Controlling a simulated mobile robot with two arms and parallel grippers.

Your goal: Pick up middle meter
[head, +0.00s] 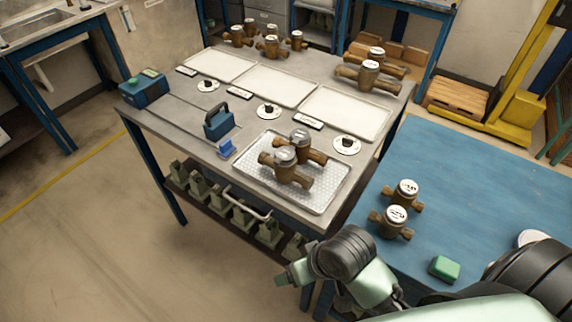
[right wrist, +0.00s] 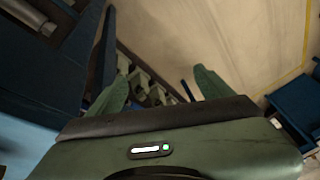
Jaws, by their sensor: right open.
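Brown meters with pale round faces stand in several groups, and I cannot tell which one is the middle meter. Two meters (head: 287,165) stand close together on a silver textured tray (head: 325,197) at the front of the grey bench. Several more (head: 270,46) stand at the back left of the bench, and two (head: 369,78) at the back right. Two others (head: 397,221) stand on the blue table. My right gripper (head: 283,280) is low in front of the bench, apart from every meter. In the right wrist view, its fingers (right wrist: 160,88) are open and empty. My left gripper is out of view.
Three white trays (head: 270,85) on the grey bench (head: 180,115) look empty. Grey-green fittings (head: 240,219) fill the lower shelf. A green block (head: 444,268) lies on the blue table (head: 490,200).

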